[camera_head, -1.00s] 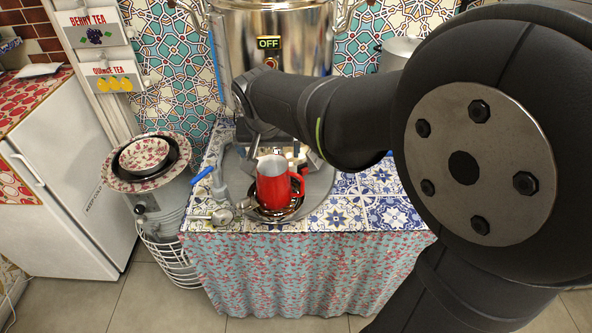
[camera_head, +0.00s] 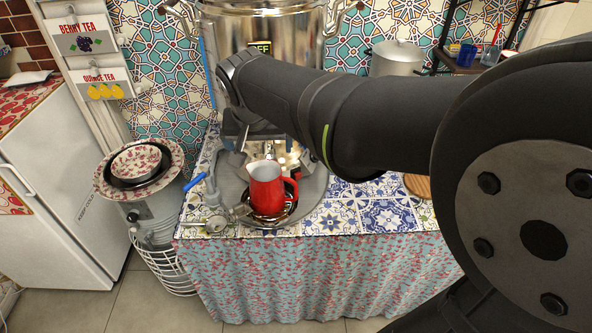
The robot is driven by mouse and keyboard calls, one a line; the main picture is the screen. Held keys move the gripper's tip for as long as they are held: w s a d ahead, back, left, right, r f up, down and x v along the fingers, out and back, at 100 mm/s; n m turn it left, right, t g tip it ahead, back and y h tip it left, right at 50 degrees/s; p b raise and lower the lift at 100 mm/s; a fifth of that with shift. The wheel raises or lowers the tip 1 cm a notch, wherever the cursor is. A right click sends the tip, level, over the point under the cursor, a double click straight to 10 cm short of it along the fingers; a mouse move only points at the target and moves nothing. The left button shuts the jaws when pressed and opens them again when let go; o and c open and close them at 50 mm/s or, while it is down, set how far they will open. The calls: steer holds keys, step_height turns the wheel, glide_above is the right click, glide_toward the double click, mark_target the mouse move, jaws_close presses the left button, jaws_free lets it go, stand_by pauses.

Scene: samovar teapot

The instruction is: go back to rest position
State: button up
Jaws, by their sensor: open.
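My gripper (camera_head: 240,158) is in the middle of the view, in front of the samovar and just behind and above the red pot. Its jaws are open, and I see nothing between them. My arm crosses from the right and hides part of the samovar.
The silver samovar (camera_head: 225,50) stands at the back of the table (camera_head: 385,215). A blue-handled tap (camera_head: 195,181) is left of the pot. A stack of patterned bowls (camera_head: 138,160) stands further left.

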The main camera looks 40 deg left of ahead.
steer(key=v, duration=0.5)
steer(key=shift+r, duration=0.1)
